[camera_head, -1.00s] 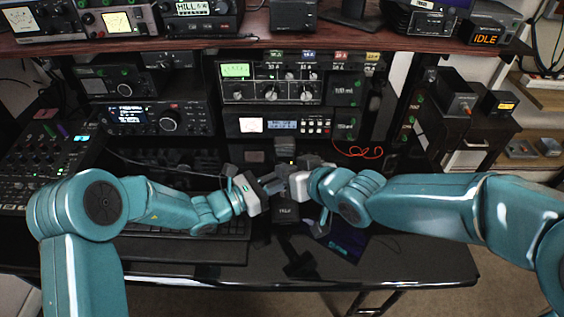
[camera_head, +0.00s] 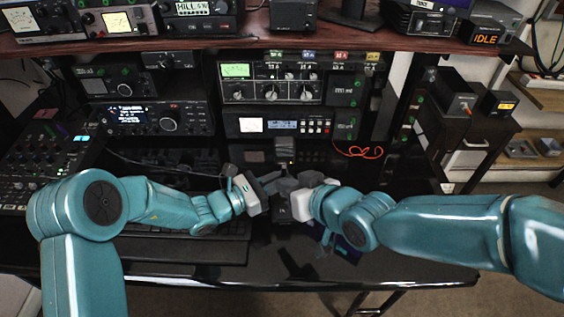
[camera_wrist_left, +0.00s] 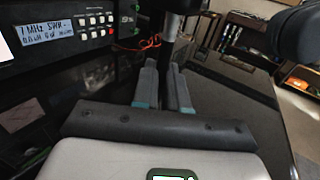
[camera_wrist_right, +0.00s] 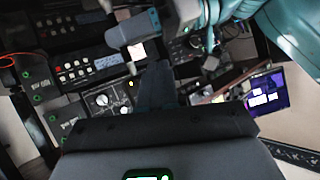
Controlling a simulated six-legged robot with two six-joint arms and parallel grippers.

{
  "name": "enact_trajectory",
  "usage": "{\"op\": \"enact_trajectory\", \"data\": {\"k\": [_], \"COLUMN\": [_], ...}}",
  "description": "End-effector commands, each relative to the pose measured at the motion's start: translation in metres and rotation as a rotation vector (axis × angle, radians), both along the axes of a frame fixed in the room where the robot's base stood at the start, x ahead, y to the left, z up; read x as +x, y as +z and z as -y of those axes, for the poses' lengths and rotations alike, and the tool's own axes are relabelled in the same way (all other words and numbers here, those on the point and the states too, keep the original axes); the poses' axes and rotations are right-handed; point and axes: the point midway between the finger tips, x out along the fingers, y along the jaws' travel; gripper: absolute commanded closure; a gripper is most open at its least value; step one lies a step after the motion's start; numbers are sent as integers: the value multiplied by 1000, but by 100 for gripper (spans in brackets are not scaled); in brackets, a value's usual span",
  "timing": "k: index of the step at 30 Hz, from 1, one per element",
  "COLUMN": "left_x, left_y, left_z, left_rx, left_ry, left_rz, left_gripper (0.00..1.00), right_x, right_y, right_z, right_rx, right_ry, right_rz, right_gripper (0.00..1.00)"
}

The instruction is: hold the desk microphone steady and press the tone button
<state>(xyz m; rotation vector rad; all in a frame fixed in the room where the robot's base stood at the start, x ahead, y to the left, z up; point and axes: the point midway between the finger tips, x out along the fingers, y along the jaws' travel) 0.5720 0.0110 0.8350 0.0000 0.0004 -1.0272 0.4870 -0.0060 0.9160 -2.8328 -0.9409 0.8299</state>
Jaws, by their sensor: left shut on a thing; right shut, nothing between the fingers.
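The dark desk microphone stands at the middle of the black desk. Its grey head (camera_head: 284,148) rises above my grippers, and part of its base (camera_head: 281,214) shows below them. My left gripper (camera_head: 273,184) is shut on the microphone's stem; the left wrist view shows the stem (camera_wrist_left: 168,55) between the two fingers. My right gripper (camera_head: 287,207) is shut and empty, close over the base and partly covering it. In the right wrist view its closed fingers (camera_wrist_right: 155,85) point down past the microphone. I cannot make out the tone button or whether the fingers touch it.
Radio units (camera_head: 268,92) stand in the rack behind. A mixer (camera_head: 40,160) is at the left and a keyboard (camera_head: 185,248) lies under my left arm. A red cable (camera_head: 358,152) lies at the back right. The front right of the desk (camera_head: 415,262) is clear.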

Motion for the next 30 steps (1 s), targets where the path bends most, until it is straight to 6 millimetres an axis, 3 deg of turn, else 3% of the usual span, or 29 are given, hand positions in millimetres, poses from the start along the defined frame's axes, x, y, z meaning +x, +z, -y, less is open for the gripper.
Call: {"op": "enact_trajectory", "data": {"k": [9, 24, 25, 27, 30], "left_x": [0, 0, 0, 0, 0], "left_y": [1, 1, 1, 1, 1], "left_z": [0, 0, 0, 0, 0], "left_rx": [-1, -1, -1, -1, 0], "left_ry": [0, 0, 0, 0, 0], "left_rz": [2, 2, 2, 2, 1], "left_gripper": [100, 100, 78, 58, 58], "right_x": [-25, -25, -25, -25, -25], "right_y": [0, 0, 0, 0, 0], "right_z": [1, 1, 1, 1, 1], "right_rx": [0, 0, 0, 0, 0], "right_ry": [0, 0, 0, 0, 0], "right_rz": [1, 0, 0, 0, 0], "right_gripper": [100, 100, 100, 100, 100]}}
